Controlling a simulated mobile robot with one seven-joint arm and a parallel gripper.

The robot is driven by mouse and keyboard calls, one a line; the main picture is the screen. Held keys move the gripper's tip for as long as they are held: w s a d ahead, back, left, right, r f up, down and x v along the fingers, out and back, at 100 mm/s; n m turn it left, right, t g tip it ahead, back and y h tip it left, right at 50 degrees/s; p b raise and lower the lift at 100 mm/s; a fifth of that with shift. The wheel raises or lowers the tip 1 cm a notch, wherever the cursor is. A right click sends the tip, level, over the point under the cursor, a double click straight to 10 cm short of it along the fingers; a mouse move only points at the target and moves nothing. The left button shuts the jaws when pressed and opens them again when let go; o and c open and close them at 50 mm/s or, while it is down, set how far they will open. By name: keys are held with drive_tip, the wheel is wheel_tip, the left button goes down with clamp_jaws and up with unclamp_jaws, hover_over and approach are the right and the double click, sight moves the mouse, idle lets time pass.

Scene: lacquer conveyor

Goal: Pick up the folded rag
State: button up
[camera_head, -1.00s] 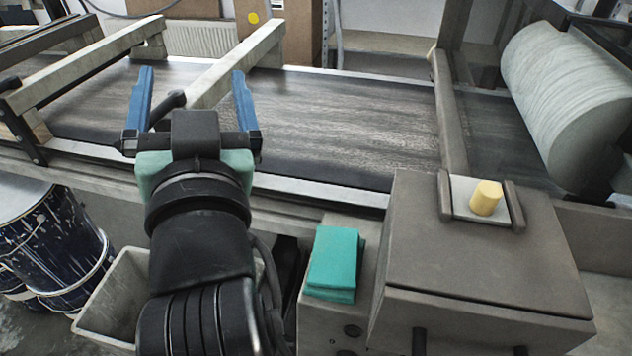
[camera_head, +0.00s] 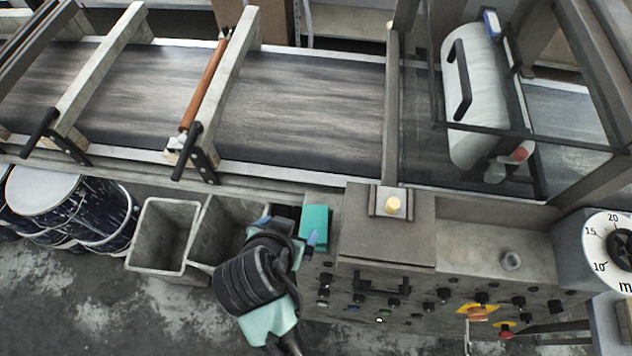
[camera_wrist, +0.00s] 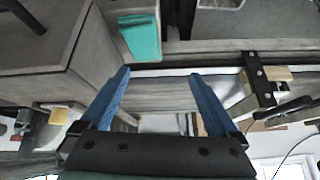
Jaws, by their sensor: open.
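The folded rag (camera_head: 316,218) is a teal folded cloth lying on a grey ledge at the left side of the raised machine box. It also shows in the wrist view (camera_wrist: 140,38), above and a little left of the gap between my fingers. My gripper (camera_head: 287,230) is just left of the rag in the head view, with one blue finger overlapping the rag's lower left edge. In the wrist view my gripper (camera_wrist: 160,74) has its blue fingers wide apart with nothing between them. I cannot tell whether a finger touches the rag.
The conveyor belt (camera_head: 300,115) runs behind. Two open bins (camera_head: 165,262) and paint-splashed drums (camera_head: 105,225) stand at left. A panel of knobs (camera_head: 440,295) faces the front.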

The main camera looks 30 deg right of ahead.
drive_tip(key=s+g+p, duration=0.1)
drive_tip(key=s, duration=0.1)
hover_over(315, 225)
drive_tip(key=s+a, duration=0.3)
drive_tip(key=shift+h, duration=0.3)
wheel_tip(315, 225, down, 6)
drive_tip(key=shift+w+d+f+p, duration=0.1)
drive_tip(key=shift+w+p, duration=0.05)
drive_tip(key=shift+p, duration=0.3)
drive_tip(key=shift+p+x, duration=0.55)
drive_tip(key=shift+x, duration=2.2)
drive_tip(key=shift+w+d, duration=0.1)
drive_tip(key=shift+d, duration=0.1)
drive_tip(key=c, duration=1)
